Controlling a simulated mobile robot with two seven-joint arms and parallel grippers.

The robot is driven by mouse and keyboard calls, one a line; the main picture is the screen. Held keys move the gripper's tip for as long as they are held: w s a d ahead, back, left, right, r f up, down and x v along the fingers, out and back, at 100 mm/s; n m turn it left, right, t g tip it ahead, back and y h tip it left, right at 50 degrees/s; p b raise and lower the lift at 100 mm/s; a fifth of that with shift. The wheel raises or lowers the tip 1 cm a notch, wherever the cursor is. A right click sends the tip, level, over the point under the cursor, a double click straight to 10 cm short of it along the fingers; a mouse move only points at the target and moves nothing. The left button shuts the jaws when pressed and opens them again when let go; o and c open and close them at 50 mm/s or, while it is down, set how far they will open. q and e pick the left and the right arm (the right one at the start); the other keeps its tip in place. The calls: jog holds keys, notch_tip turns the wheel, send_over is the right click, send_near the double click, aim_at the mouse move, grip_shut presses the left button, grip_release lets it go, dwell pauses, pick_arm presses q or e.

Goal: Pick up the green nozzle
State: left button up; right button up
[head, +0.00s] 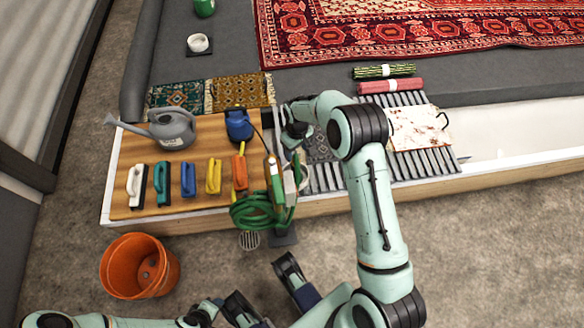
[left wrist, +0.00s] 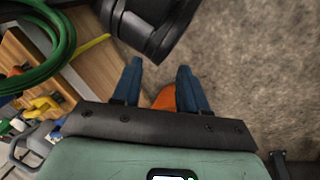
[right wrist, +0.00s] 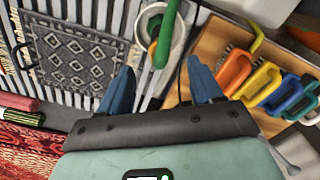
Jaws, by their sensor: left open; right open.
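The green nozzle (head: 276,182) stands at the right end of the wooden board, beside a white ring-like holder (head: 293,180) and above the coiled green hose (head: 258,212). In the right wrist view the green nozzle (right wrist: 168,35) shows as a green stick beyond the fingertips, between their lines. My right gripper (head: 292,140) is open and empty, close to the nozzle; its fingers are partly hidden in the head view. Its open fingers show in the right wrist view (right wrist: 161,82). My left gripper (head: 266,288) is open and empty over the floor; it shows in its wrist view (left wrist: 158,72).
Several coloured brushes (head: 188,180), a grey watering can (head: 172,130) and a blue sprayer (head: 239,125) occupy the board. A patterned grey mat (right wrist: 75,55) lies on the slatted rack beside the nozzle. An orange bucket (head: 138,266) stands on the floor.

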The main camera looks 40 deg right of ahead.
aim_at(297, 159)
notch_tip(297, 159, down, 6)
jog(key=shift+s+f+b, duration=0.15)
jog(key=shift+b, duration=0.4)
notch_tip(297, 159, down, 4)
jog(key=shift+d+r+b, duration=0.1)
jog(key=shift+b, duration=0.5)
jog(key=shift+f, duration=0.4)
pick_arm(q)
jog(key=shift+t+y, duration=0.3)
jog(key=shift+t, duration=0.3)
jog(key=w+f, duration=0.1)
jog(key=w+a+f, duration=0.2)
jog(key=w, duration=0.1)
jog(key=shift+a, duration=0.1)
pick_arm(e)
jog(key=shift+r, duration=0.1)
jog(key=c, duration=1.1)
